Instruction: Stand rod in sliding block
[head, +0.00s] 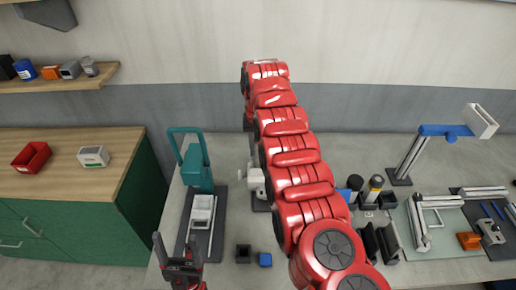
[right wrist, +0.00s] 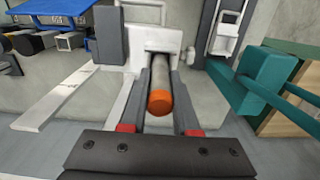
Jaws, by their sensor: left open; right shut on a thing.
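A grey rod with an orange end (right wrist: 160,98) lies between the fingers of my right gripper (right wrist: 160,110) in the right wrist view. Its far end points at a pale block (right wrist: 150,42); I cannot tell whether they touch. In the head view my red right arm hides most of the rod and gripper. A pale block with a knob (head: 257,180) shows beside that arm. Another pale block (head: 202,210) sits on a dark base before the teal machine. I cannot tell for certain which is the sliding block. My left gripper (head: 180,262) is open and empty near the front edge.
The teal machine (head: 197,168) stands left of my right arm. A small black holder (head: 243,253) and a blue cube (head: 265,259) lie at the front. Dark holders and a mat (head: 455,240) with tools fill the right. A wooden-topped cabinet (head: 70,170) stands at left.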

